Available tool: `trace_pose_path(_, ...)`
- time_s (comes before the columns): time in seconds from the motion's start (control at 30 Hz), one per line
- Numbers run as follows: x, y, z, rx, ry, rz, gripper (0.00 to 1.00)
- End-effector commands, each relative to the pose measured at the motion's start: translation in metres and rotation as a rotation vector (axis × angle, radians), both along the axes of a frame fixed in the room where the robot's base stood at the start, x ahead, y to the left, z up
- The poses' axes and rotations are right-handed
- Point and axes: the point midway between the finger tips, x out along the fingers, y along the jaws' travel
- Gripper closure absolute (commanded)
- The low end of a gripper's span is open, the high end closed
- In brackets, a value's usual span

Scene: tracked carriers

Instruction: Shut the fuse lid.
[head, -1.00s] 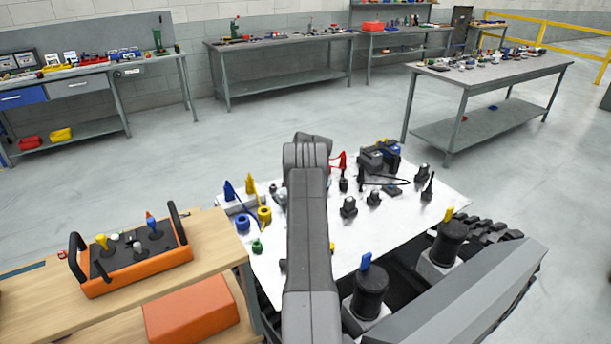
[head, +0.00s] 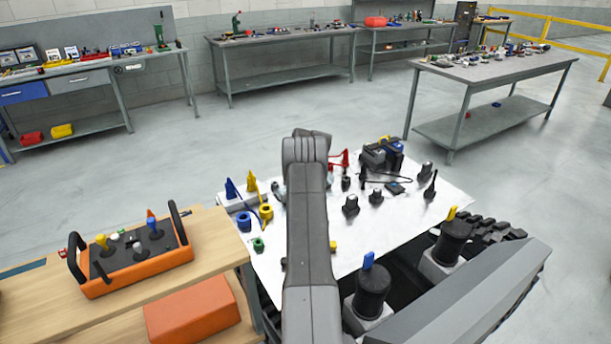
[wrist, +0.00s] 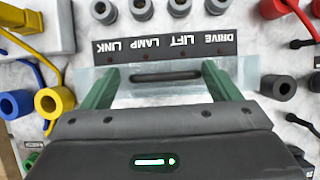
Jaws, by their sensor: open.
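In the wrist view a clear, pale lid (wrist: 150,99) lies across the middle, with a long dark slot-shaped handle (wrist: 167,76) along it. A dark label strip (wrist: 165,47) reading DRIVE, LIFT, LAMP, LINK upside down runs along its far edge. My gripper (wrist: 160,70) is open, its two green fingers over the lid, one on each side of the handle. Nothing is held between them. Whether the fingertips touch the lid, and how far the lid is tilted, I cannot tell. In the head view my arm hides the gripper and lid.
A blue ring (wrist: 16,103) and a yellow ring (wrist: 47,102) with a cable stand left of the lid. In the head view an orange control box (head: 138,265) sits on the wooden bench.

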Motion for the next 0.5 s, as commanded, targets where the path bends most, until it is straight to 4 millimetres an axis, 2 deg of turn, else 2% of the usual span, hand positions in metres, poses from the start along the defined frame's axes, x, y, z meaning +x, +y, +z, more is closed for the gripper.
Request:
trace_pose_path(0.27, -0.001, -0.003, 0.006, 0.000, -0.003, -0.001, 0.17)
trace_pose_path(0.5, -0.013, -0.010, 0.033, -0.001, -0.004, 0.000, 0.17)
